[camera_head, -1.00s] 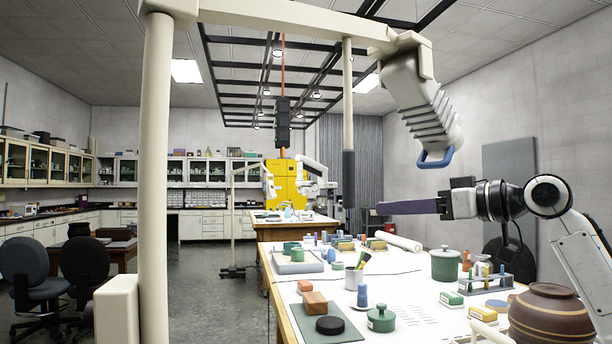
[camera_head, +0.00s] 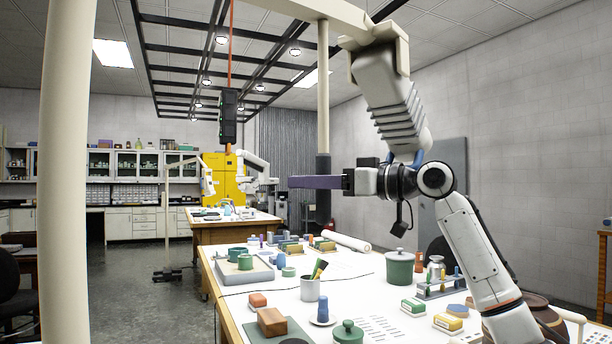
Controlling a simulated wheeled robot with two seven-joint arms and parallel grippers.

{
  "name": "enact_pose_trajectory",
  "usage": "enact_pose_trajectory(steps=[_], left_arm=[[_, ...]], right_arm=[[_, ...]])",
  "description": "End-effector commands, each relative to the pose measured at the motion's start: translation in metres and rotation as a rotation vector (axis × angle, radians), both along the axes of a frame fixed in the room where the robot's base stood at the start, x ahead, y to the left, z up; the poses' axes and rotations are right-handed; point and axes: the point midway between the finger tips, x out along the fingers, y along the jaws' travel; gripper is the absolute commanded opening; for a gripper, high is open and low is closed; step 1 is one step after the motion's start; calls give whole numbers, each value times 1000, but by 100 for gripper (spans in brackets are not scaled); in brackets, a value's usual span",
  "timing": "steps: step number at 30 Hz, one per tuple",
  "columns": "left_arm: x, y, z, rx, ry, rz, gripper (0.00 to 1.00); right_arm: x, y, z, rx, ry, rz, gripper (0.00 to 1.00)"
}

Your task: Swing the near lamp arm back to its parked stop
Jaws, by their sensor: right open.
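The near lamp has a thick cream post (camera_head: 65,170) at the left and a cream lamp arm (camera_head: 325,10) along the top edge. Its ribbed grey-white lamp head (camera_head: 392,95) hangs at upper right, with a blue handle (camera_head: 418,157) partly behind my right arm. A cream rod (camera_head: 323,90) hangs from the lamp arm and ends in a dark grip sleeve (camera_head: 323,218). My right gripper (camera_head: 294,182) is open, its purple fingers pointing left and overlapping the sleeve in the picture. I cannot tell whether they touch it. My left gripper is out of view. No parked stop can be made out.
Below stands a white-topped table (camera_head: 375,292) crowded with a green lidded pot (camera_head: 399,268), a brush cup (camera_head: 310,288), blocks and a brown jar (camera_head: 545,318). A second table (camera_head: 235,223) and a yellow cabinet (camera_head: 222,180) stand behind.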

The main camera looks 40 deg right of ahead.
Motion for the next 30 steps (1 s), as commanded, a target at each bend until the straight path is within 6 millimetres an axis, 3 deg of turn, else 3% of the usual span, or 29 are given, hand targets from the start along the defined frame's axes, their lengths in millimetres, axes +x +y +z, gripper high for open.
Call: enact_pose_trajectory(steps=[4, 12, 14, 20, 30], left_arm=[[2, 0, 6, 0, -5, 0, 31], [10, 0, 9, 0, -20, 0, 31], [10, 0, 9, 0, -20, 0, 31], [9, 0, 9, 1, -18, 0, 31], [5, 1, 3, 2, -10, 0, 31]], right_arm=[[10, 4, 1, 1, 0, 1, 43], [12, 4, -1, 0, 0, -1, 43], [12, 4, -1, 0, 0, 0, 36], [12, 4, -1, 0, 0, 0, 2], [6, 4, -2, -3, -1, -16, 0]])
